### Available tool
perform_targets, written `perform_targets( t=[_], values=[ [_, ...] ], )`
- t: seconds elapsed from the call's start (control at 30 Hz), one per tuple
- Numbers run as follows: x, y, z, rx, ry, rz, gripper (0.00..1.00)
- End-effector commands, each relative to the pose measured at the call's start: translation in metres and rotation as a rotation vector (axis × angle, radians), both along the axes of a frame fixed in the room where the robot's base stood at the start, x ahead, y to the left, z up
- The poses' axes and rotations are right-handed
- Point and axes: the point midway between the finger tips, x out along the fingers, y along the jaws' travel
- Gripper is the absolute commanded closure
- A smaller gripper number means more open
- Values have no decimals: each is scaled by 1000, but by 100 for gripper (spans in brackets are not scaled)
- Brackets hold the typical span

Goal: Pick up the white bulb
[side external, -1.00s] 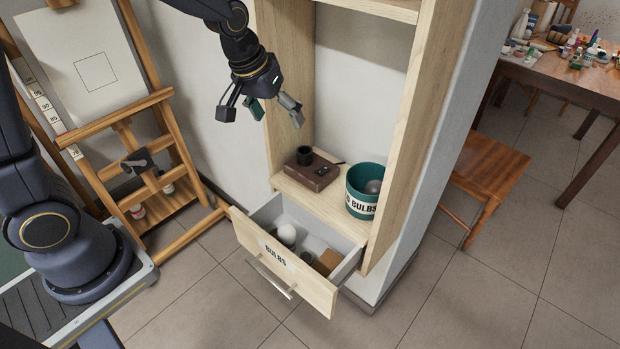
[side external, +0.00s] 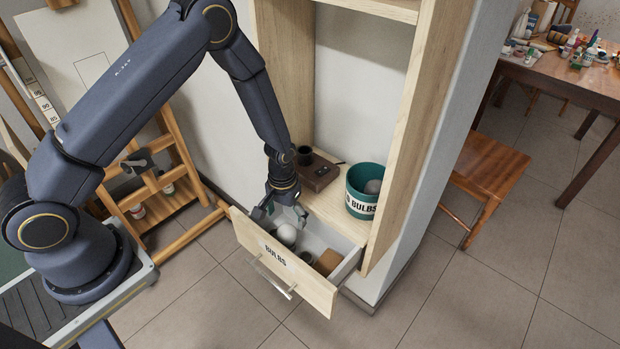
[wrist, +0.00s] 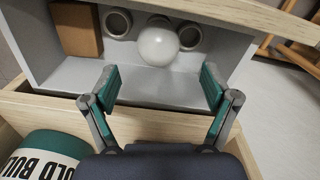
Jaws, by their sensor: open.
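The white bulb (side external: 287,234) is in the open drawer (side external: 258,247) labelled BULBS. In the wrist view the round white bulb (wrist: 158,46) lies ahead of my fingertips, between and beyond them, near two dark round cups. My gripper (side external: 279,213) is at the drawer's back left, pointing down, close to the bulb. In the wrist view my gripper (wrist: 160,90) is open and empty, with green pads on both fingers. Whether a finger touches the bulb in the side view cannot be told.
A brown box (wrist: 76,30) and round cups (wrist: 117,22) share the drawer. A green bucket (side external: 364,190) with a grey round bulb inside stands on the shelf at right. A brown box-like device (side external: 315,174) sits behind my gripper. The drawer's walls surround the bulb.

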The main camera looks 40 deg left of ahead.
Motion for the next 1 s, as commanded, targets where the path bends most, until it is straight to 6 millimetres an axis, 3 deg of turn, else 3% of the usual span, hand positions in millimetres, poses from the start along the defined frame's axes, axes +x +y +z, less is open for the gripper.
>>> perform_targets(
  t=[0.23, 0.5, 0.77, 1.0],
  values=[
    [-2, -1, -21, 1, 2, 0, 14],
    [-5, -3, -60, 0, 2, 0, 14],
    [-4, -3, -63, -1, -1, 0, 14],
    [-5, -3, -63, 0, 0, 0, 37]
  ],
)
